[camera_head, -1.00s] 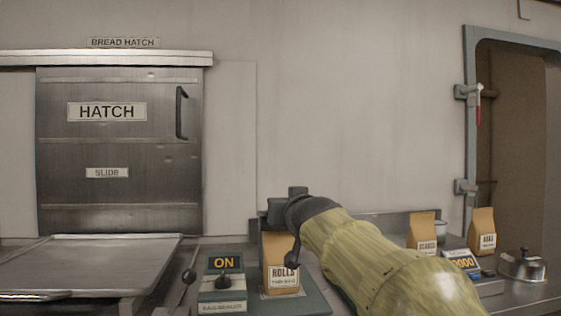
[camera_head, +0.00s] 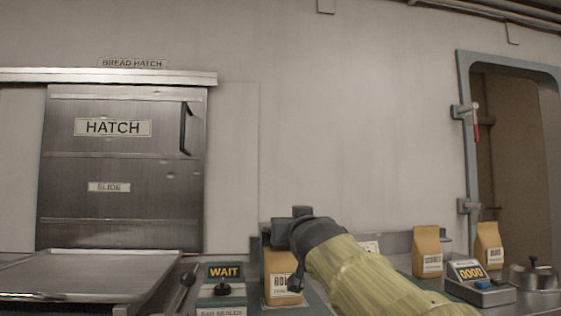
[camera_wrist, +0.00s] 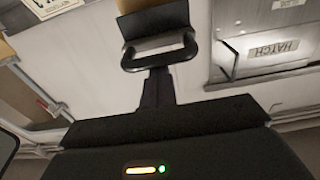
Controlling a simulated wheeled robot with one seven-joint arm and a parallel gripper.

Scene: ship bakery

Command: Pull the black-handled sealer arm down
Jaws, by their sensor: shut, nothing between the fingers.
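The bag sealer (camera_head: 222,288) stands on the counter in the head view, and its display reads WAIT. A brown paper rolls bag (camera_head: 278,268) stands to its right, partly hidden by my arm. In the wrist view, which looks rolled over, a black U-shaped handle (camera_wrist: 160,63), apparently the sealer arm's, lies at the top centre. My gripper (camera_wrist: 157,80) is shut and empty, its dark fingers reaching to the handle's bar; whether they touch it I cannot tell. In the head view the fingertips and most of the sealer arm are hidden.
A metal tray (camera_head: 95,262) is at the left, beside a black-knobbed lever (camera_head: 188,279). Brown bags (camera_head: 427,250), a scale (camera_head: 478,284) and a lidded metal pot (camera_head: 533,276) stand at the right. The steel hatch (camera_head: 122,165) is behind the counter.

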